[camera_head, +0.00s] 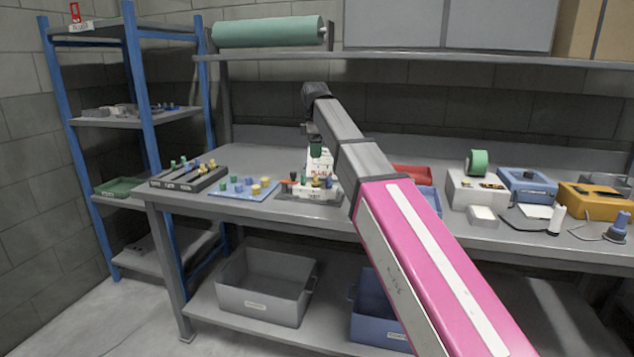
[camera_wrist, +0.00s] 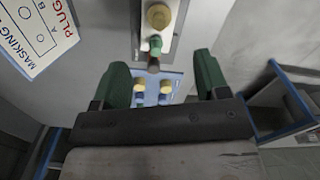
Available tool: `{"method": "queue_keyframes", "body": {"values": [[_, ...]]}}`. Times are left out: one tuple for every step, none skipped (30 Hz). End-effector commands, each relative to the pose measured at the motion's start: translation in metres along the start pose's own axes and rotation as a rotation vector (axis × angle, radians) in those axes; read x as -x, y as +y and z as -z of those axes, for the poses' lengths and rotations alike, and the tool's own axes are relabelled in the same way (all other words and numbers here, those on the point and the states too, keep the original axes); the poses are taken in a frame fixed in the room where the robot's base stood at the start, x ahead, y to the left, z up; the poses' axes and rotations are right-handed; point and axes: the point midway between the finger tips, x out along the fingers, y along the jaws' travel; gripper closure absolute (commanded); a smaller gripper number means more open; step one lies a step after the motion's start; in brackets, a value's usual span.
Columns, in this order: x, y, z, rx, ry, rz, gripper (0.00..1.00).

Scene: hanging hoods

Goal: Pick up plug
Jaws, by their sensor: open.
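My gripper (camera_wrist: 163,72) is open, its two green fingers spread apart with nothing held between them. In the wrist view a yellow-topped plug (camera_wrist: 158,16) and a green plug (camera_wrist: 155,45) stand in a pale holder at the top, just beyond the fingertips. Smaller yellow-and-blue plugs (camera_wrist: 165,90) show lower down between the fingers, on a blue mat (camera_wrist: 177,77). In the head view my gripper (camera_head: 316,150) is over the bench by a small holder with plugs (camera_head: 316,182); my arm hides part of that area. Which plug the task means cannot be told.
A dark rack (camera_head: 215,180) with plugs and a blue mat (camera_head: 222,192) with plugs lie to the left. A white printed card (camera_wrist: 35,35) is beside the holder.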

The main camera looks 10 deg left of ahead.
Motion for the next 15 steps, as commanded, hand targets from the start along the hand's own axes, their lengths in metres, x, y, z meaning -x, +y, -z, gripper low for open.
{"method": "queue_keyframes", "body": {"values": [[-0.006,-0.001,0.0,0.0,0.0,0.001,0.32],[-0.009,-0.001,0.0,0.0,0.0,0.002,0.32],[-0.015,-0.001,0.0,0.0,-0.001,0.002,0.32],[-0.019,-0.001,0.0,0.0,-0.001,0.002,0.32],[-0.023,-0.002,-0.001,0.0,-0.001,0.002,0.32],[-0.029,-0.002,-0.001,0.0,0.0,0.002,0.32],[-0.034,-0.001,-0.001,0.0,0.0,0.002,0.32],[-0.039,-0.001,-0.001,0.0,0.0,0.002,0.32],[-0.044,-0.001,-0.001,0.0,-0.001,0.002,0.32],[-0.047,-0.001,-0.001,0.0,-0.001,0.002,0.32],[-0.049,-0.001,-0.001,0.0,0.0,0.001,0.32],[-0.051,-0.001,0.0,0.0,0.0,0.001,0.32],[-0.052,-0.001,0.0,0.0,0.0,0.0,0.32],[-0.054,0.0,0.0,0.0,0.0,0.0,0.32],[-0.056,0.0,0.0,0.0,0.0,0.0,0.32]]}}
